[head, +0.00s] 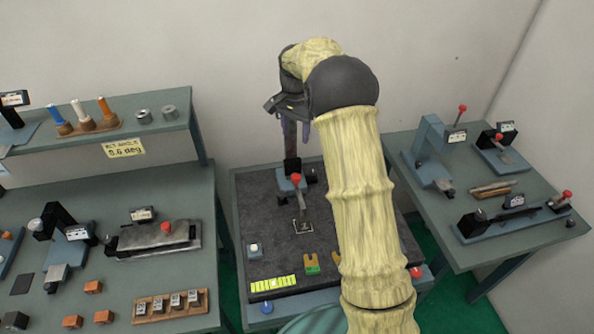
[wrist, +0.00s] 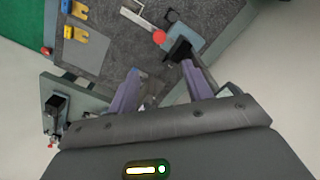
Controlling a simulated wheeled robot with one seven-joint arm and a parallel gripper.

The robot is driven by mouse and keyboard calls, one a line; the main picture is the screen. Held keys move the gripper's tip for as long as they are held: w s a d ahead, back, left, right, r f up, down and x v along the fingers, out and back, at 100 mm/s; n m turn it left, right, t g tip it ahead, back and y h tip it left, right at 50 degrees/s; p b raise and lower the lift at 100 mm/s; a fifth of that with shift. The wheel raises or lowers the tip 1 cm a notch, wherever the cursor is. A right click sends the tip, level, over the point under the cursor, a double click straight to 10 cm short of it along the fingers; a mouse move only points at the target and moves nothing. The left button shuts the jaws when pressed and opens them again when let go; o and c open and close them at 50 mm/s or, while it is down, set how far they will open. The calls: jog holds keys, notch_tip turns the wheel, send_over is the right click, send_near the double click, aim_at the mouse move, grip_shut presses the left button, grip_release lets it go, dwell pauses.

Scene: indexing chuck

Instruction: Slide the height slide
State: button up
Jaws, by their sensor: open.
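A dark upright column (head: 290,135) rises from the back of the grey board in the middle of the head view. A black block (head: 292,165) sits low on it, and a lever with a red knob (head: 296,178) is in front. I cannot tell for sure which part is the height slide. My gripper (head: 288,118) is open around the column's upper part, pointing down. In the wrist view its two purple fingers (wrist: 160,68) are spread. The black block (wrist: 179,52) shows close to the right fingertip, with the red knob (wrist: 159,37) beyond. Contact cannot be told.
The grey board (head: 260,215) also carries a white button block (head: 255,250), yellow and green blocks (head: 312,263) and a yellow-green strip (head: 273,284). My arm hides its right part. Side tables with fixtures stand left (head: 180,187) and right (head: 480,250).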

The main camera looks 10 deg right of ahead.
aim_at(296, 176)
jog(key=shift+f, duration=0.1)
notch_tip(296, 176, down, 17)
jog(key=p, duration=0.5)
jog(key=shift+f+p, duration=0.1)
jog(key=shift+p, duration=0.25)
jog(key=c, duration=1.1)
